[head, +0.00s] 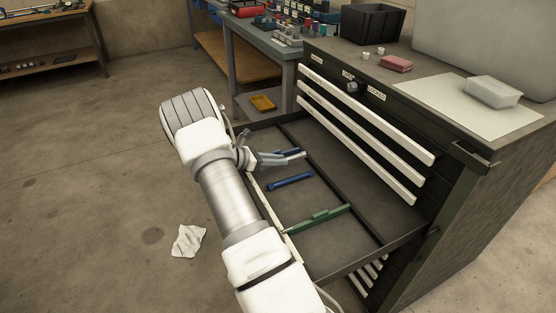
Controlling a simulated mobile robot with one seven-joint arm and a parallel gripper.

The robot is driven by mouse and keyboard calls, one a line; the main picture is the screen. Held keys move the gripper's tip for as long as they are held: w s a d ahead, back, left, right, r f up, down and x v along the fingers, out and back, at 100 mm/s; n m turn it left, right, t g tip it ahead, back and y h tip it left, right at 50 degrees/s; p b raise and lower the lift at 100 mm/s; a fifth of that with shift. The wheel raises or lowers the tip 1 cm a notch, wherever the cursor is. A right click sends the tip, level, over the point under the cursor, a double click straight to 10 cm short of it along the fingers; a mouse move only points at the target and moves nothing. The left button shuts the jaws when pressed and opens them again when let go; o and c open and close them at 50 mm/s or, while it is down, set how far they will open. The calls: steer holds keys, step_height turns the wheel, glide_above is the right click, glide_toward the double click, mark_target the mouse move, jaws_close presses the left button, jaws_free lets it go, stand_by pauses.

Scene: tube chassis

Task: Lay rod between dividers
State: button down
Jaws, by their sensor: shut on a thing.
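An open drawer (330,262) of the dark cabinet is split by dark rails. A short blue bar (290,181) lies in its front section. A long green bar (318,219) lies across that section, nearer the camera. My gripper (282,157) is over the front part of the drawer, beyond the blue bar. It is shut on a slim grey-blue thing, apparently the rod, which is hard to tell apart from the fingers. The arm hides part of the drawer's front edge. I cannot tell which bars are the dividers.
Shut drawers with white handles (365,135) rise above the open drawer. A white crumpled cloth (188,240) lies on the floor.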

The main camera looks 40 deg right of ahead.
steer(key=shift+f, duration=0.15)
stand_by(0.3)
steer(key=shift+f+b, duration=0.3)
steer(key=shift+b, duration=0.05)
steer(key=shift+r, duration=0.1)
steer(key=shift+r+p, duration=0.4)
steer(key=shift+p, duration=0.05)
steer(key=c, duration=0.7)
jaws_free()
steer(key=shift+a, duration=0.1)
